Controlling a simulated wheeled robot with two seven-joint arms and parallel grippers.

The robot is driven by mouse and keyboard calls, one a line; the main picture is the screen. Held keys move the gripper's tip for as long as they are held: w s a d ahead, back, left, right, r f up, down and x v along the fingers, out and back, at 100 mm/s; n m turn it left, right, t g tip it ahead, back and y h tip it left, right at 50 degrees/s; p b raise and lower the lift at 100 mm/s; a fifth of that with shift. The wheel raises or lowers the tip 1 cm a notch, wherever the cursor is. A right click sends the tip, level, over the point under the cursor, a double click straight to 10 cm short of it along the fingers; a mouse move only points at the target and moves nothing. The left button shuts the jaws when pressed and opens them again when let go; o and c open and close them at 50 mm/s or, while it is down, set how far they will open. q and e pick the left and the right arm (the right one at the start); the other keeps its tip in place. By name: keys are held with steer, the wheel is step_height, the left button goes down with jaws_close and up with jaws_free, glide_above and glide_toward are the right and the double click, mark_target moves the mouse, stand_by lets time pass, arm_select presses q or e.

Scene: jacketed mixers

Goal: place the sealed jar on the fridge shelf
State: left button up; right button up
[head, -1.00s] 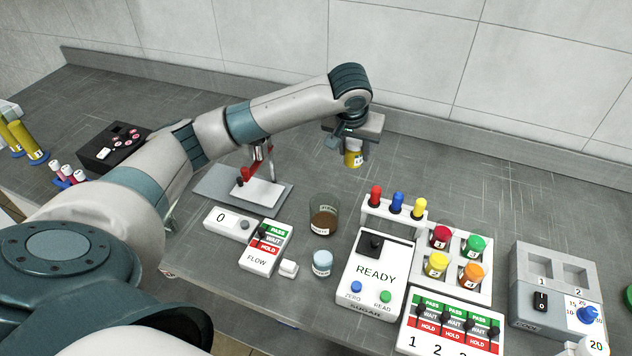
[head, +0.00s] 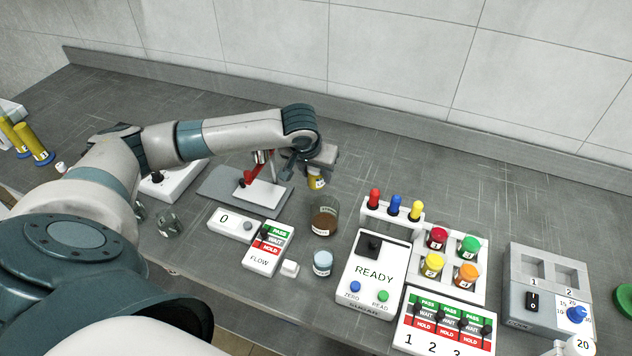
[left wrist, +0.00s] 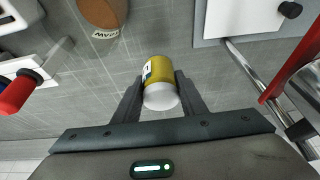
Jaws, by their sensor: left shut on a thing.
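My left gripper (head: 318,172) is shut on a yellow jar (head: 316,183) with a dark-marked label, above the counter behind the brown-filled beaker. In the left wrist view the yellow jar (left wrist: 158,75) sits between the two fingers of my left gripper (left wrist: 160,92), its white end toward the camera. I cannot tell whether this white end is a lid. No fridge shelf is recognisable in these views. My right gripper is not in view.
The brown-filled beaker (head: 324,221) and a small pale-blue-labelled jar (head: 322,262) stand near the held jar. A red-levered stand (head: 262,190) is to its left. The READY sugar unit (head: 374,268) and a rack of coloured jars (head: 449,262) are to the right. The back counter is clear.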

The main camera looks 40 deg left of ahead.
mark_target(312, 174)
arm_select(q)
step_height(312, 174, down, 3)
steer(key=shift+f+p, duration=0.15)
steer(key=shift+p, duration=0.55)
steer(key=shift+f, duration=0.3)
steer(key=o, duration=1.2)
steer(key=shift+f, duration=0.15)
steer(key=shift+c, duration=0.2)
steer(key=shift+r, duration=0.2)
steer(key=b+v, duration=0.2)
steer(key=v, duration=0.8)
steer(key=shift+s+r, duration=0.2)
steer(key=shift+r, duration=0.1)
steer(key=shift+s+d+r, duration=0.1)
steer(key=shift+s+r, duration=0.15)
steer(key=shift+r, duration=0.35)
steer(key=shift+o, duration=0.4)
